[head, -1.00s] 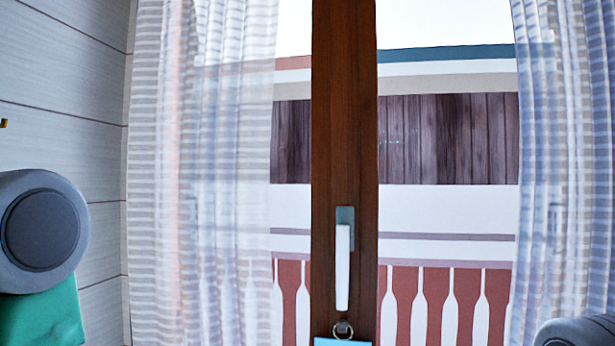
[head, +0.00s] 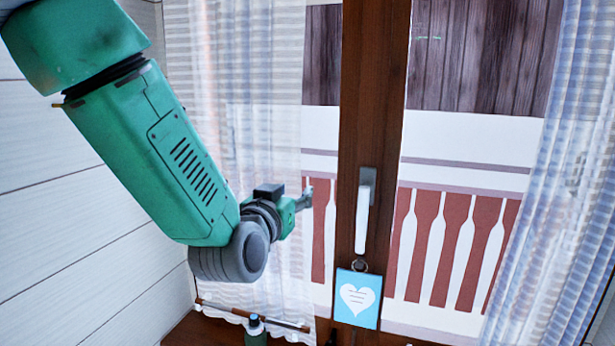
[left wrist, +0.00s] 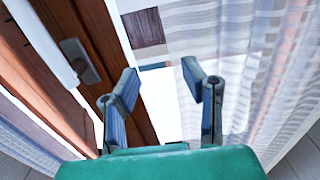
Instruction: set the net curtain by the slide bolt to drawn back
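A white striped net curtain (head: 250,130) hangs over the left window pane, fairly spread out; its free edge is near my left gripper. A second net curtain (head: 560,150) hangs gathered at the right. I cannot clearly make out the slide bolt. My left gripper (head: 306,196) points right, at the left curtain's free edge. In the left wrist view my left gripper (left wrist: 164,95) is open, with its two fingers apart and nothing clearly between them. The net curtain (left wrist: 265,70) fills the right of that view. My right gripper is not in view.
A brown window post (head: 372,100) with a white handle (head: 362,215) stands right of the gripper. A blue heart tag (head: 357,299) hangs from it. Below are a thin rod (head: 225,312) and a dark bottle (head: 255,333). A panelled wall (head: 80,220) is at left.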

